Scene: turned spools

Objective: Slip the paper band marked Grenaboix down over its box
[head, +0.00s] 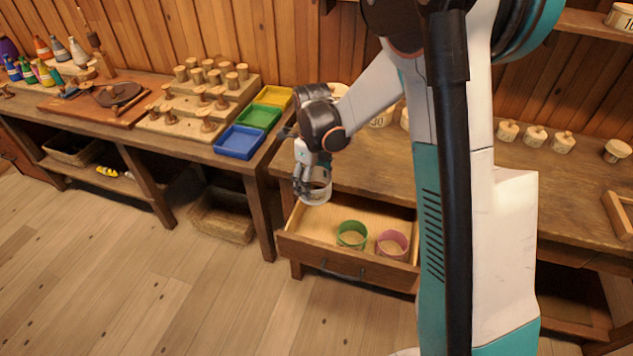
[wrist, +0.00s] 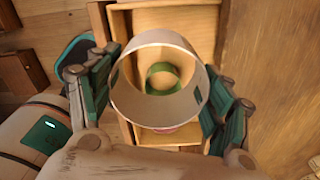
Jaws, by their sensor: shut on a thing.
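My gripper (head: 305,178) is shut on a pale paper band (head: 317,196), an open ring held above the open drawer. In the wrist view the band (wrist: 128,98) sits between both green finger pads, and I see down through it. No name on it can be read. A green band (head: 351,236) and a pink band (head: 392,244) rest apart in the drawer (head: 300,246). A pale round box with a number on it (head: 379,121) stands on the bench behind, partly hidden by my arm. I cannot tell which box is Grenaboix.
Small lidded boxes (head: 536,136) stand on the bench (head: 465,165) to the right. Blue (head: 239,142), green and yellow trays and a stepped rack of spools (head: 170,120) are on the left bench. The floor (head: 150,270) in front is clear.

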